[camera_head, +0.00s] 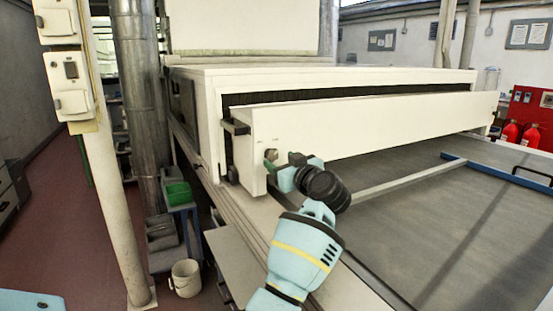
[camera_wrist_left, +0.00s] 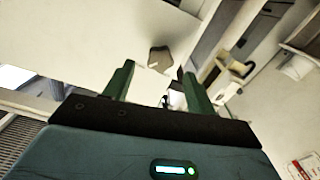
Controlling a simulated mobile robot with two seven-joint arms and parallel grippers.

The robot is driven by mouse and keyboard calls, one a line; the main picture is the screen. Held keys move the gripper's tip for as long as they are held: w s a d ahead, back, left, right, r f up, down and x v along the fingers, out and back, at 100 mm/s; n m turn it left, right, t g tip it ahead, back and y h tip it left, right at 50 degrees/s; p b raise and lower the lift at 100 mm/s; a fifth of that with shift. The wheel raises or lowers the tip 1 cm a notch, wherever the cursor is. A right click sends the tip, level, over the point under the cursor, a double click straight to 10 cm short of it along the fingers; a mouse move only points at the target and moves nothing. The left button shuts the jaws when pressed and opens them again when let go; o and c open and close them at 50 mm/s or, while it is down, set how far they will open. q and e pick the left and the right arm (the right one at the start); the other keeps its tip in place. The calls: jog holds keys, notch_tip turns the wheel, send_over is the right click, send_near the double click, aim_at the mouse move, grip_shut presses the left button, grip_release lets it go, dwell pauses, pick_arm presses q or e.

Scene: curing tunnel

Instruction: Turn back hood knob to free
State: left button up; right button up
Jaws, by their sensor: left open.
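The hood (camera_head: 370,125) is a long white box over the conveyor bed. Its knob (camera_head: 270,154) is a small grey-brown piece on the near end of the front face, partly covered by my gripper in the head view. In the left wrist view the knob (camera_wrist_left: 160,58) is a dark, blunt-cornered piece on the white panel. My left gripper (camera_head: 272,163) is at the knob. Its two green fingers (camera_wrist_left: 158,70) are apart, with the knob just beyond and between their tips. I cannot tell whether they touch it. My right gripper is not in view.
A pale post (camera_head: 110,200) and metal duct (camera_head: 140,90) stand left. A bucket (camera_head: 186,277) is on the red floor. Red extinguishers (camera_head: 511,132) stand far right.

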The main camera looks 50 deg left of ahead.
aim_at(273, 155)
pick_arm(q)
jog(key=shift+x, duration=1.95)
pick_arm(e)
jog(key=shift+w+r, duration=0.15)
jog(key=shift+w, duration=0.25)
pick_arm(q)
jog(key=shift+c, duration=0.5)
